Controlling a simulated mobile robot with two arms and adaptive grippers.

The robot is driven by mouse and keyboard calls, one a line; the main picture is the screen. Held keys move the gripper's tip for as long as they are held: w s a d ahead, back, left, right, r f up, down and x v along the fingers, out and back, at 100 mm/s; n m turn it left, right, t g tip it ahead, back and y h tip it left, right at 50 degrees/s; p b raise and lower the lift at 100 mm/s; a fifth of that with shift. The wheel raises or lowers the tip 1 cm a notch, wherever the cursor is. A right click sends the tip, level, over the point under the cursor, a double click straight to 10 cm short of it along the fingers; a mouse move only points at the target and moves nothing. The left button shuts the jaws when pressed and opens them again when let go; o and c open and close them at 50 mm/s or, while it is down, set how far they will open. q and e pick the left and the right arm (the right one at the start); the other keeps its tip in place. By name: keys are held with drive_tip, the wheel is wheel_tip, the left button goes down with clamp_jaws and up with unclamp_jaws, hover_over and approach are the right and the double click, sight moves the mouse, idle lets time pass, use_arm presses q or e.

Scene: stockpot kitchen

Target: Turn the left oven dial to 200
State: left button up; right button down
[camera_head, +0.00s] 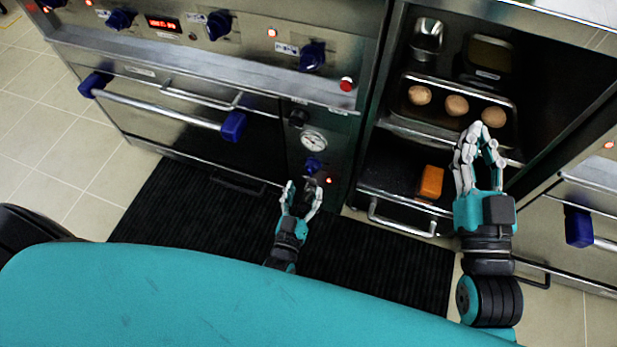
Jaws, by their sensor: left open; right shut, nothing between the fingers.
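The left oven (180,117) has a steel front and a long bar handle with blue ends. On the panel at its right are a black knob (298,117), a round white gauge (313,141) and a small blue dial (312,165), which appears to be the oven dial. Its setting is too small to read. My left gripper (301,184) is open just below this blue dial, its fingertips near it; I cannot tell whether they touch. My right gripper (477,128) is shut and empty, in front of the open shelves at the right.
Several blue knobs (219,24) and a red display (163,24) line the upper panel. The shelves hold a tray (437,82) with three brown round items and an orange block (431,181). A black mat (185,205) covers the floor; another blue-ended handle (579,227) is at right.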

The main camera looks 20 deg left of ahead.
use_arm(q)
drive_tip(key=s, duration=0.5)
drive_tip(key=shift+s+d, duration=0.1)
drive_tip(key=shift+s, duration=0.1)
drive_tip(key=shift+w+r, duration=0.1)
